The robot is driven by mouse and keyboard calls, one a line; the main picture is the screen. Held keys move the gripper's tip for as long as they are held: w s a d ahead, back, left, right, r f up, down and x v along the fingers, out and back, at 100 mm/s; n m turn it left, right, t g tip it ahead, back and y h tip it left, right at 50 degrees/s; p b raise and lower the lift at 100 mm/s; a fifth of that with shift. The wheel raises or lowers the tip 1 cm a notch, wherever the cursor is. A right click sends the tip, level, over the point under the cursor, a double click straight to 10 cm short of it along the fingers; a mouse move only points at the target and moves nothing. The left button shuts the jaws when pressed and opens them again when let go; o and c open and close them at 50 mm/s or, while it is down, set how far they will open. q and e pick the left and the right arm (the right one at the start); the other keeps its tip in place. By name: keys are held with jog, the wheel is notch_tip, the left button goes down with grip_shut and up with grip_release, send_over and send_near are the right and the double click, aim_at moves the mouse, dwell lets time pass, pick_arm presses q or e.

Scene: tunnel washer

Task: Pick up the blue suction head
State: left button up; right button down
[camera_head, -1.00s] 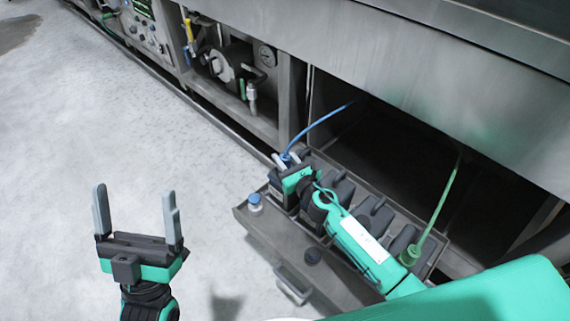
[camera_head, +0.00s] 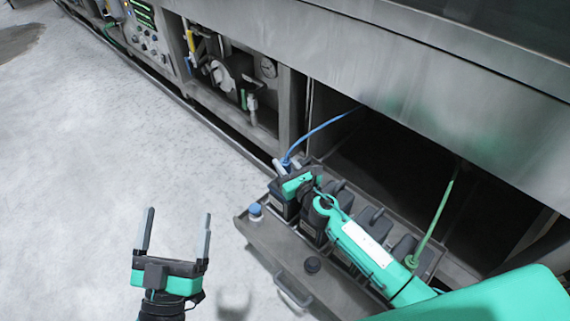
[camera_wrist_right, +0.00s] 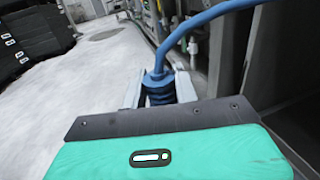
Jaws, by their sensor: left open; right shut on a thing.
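The blue suction head (camera_wrist_right: 158,90) is a ribbed blue fitting on a blue hose, between the fingers of my right gripper in the right wrist view. My right gripper (camera_head: 284,164) is shut on it above the left end of the drawer. In the head view the blue suction head (camera_head: 287,160) is small and partly hidden by the fingers. Its lower end is hidden behind the gripper body in the right wrist view. My left gripper (camera_head: 178,213) is open and empty over the floor, left of the drawer.
A grey pulled-out drawer (camera_head: 262,240) holds several dark canisters. A green hose (camera_head: 437,215) and the blue hose (camera_head: 325,124) run into the dark machine opening. The floor at left is clear.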

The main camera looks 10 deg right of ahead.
notch_tip(320, 180, up, 4)
jog(key=shift+f+p, duration=0.25)
jog(key=shift+p, duration=0.85)
pick_arm(q)
jog(key=s+d+f+g+y+p, duration=0.1)
jog(key=s+f+g, duration=0.1)
jog(key=f+g, duration=0.4)
jog(key=s+d+f+g+p, duration=0.1)
jog(key=s+f+g, duration=0.25)
jog(key=f, duration=0.45)
pick_arm(e)
notch_tip(320, 180, up, 3)
notch_tip(320, 180, up, 4)
jog(key=shift+r+p, duration=0.15)
jog(key=shift+p, duration=1.1)
pick_arm(q)
jog(key=s+a+r+g+y+p, duration=0.1)
jog(key=s+a+g+y+p, duration=0.2)
jog(key=s+a+g+y, duration=0.2)
jog(key=a+g, duration=0.3)
jog(key=a, duration=0.3)
jog(key=shift+r+g+p, duration=0.25)
jog(key=shift+g+p, duration=0.05)
jog(key=shift+g, duration=0.05)
pick_arm(e)
notch_tip(320, 180, up, 7)
